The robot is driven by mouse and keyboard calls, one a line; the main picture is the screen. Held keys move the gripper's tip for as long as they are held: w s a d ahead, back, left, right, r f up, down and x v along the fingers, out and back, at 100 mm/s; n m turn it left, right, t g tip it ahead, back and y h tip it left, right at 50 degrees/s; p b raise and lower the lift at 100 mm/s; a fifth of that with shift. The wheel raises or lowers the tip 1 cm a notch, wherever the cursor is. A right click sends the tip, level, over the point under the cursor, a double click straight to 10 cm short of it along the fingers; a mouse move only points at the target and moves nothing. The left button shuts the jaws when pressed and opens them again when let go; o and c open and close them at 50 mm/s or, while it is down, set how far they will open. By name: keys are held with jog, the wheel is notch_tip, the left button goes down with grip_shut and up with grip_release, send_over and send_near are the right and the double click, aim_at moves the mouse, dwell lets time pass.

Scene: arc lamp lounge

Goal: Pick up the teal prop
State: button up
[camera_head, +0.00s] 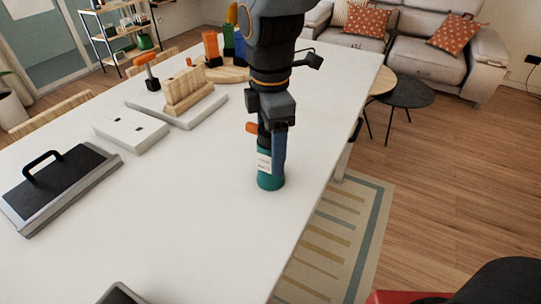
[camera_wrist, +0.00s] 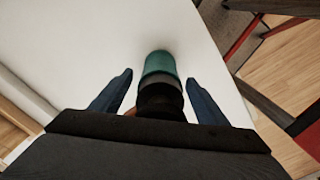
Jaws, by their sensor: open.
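The teal prop (camera_head: 270,181) is an upright cylinder with a pale label and a dark upper part. It stands on the white table near its right edge. In the wrist view the teal prop (camera_wrist: 160,66) lies just ahead of and between the fingers, its dark part nearer to me. My gripper (camera_head: 272,145) is above and around the top of the prop in the head view, hiding much of its upper part. In the wrist view my gripper (camera_wrist: 158,84) has its two blue fingers apart, with visible gaps on both sides of the prop.
The white table (camera_head: 180,220) is clear around the prop. A black-handled tray (camera_head: 60,190), a white block (camera_head: 131,134) and a wooden rack (camera_head: 188,98) stand to the left. Colored items sit on a round wooden board (camera_head: 232,74) at the back. The table's right edge is close.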

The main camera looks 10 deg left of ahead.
jog(key=c, duration=1.6)
